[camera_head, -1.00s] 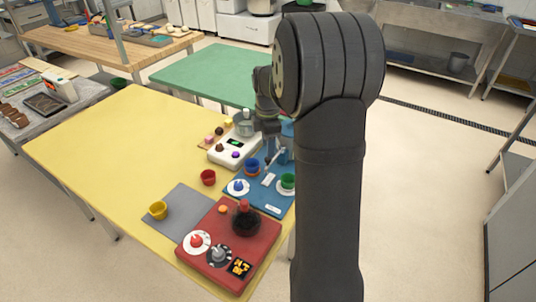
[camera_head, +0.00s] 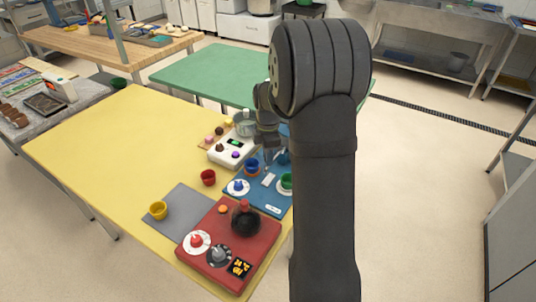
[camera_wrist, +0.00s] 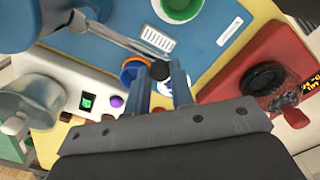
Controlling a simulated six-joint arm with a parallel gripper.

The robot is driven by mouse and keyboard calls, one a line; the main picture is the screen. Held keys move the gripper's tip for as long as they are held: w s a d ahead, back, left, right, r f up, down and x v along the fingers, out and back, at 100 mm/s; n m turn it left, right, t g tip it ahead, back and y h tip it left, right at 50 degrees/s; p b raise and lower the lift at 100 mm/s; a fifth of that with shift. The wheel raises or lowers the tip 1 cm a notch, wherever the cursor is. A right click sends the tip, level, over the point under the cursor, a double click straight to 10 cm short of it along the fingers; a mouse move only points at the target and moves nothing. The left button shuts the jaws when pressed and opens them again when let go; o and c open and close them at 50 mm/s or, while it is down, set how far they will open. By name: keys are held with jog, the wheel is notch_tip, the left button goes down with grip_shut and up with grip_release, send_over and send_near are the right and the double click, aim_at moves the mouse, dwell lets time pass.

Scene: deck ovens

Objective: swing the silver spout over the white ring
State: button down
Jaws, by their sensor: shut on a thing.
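The silver spout (camera_wrist: 115,42) is a thin rod running from a blue swivel body (camera_wrist: 50,14) to a dark tip. In the wrist view, my gripper (camera_wrist: 160,72) has its two blue-grey fingers around the dark tip. In the head view, my gripper (camera_head: 267,160) is small and partly hidden by my arm. A white ring (camera_wrist: 158,12) surrounds a green cup (camera_wrist: 180,6) on the blue board (camera_wrist: 215,45), apart from the spout's tip. A blue cup (camera_wrist: 130,76) in an orange ring (camera_wrist: 136,60) is close beside the tip.
A blue knob on a white dial (camera_head: 238,188) stands near the cups. A white scale-like box (camera_head: 230,150) is behind. The red panel (camera_head: 215,270) carries knobs and a dark round pot (camera_head: 245,222). The yellow table (camera_head: 110,150) is clear at left.

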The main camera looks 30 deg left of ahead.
jog(key=w+d+n, duration=0.2)
jog(key=d+n, duration=0.4)
jog(key=n, duration=0.1)
jog(key=shift+d+n, duration=0.15)
jog(key=shift+n, duration=0.25)
dwell(0.3)
jog(key=shift+w, duration=0.15)
jog(key=c, duration=1.3)
grip_release()
jog(key=shift+o, duration=0.2)
notch_tip(320, 180, up, 18)
jog(key=shift+f, duration=0.25)
jog(key=shift+f, duration=0.1)
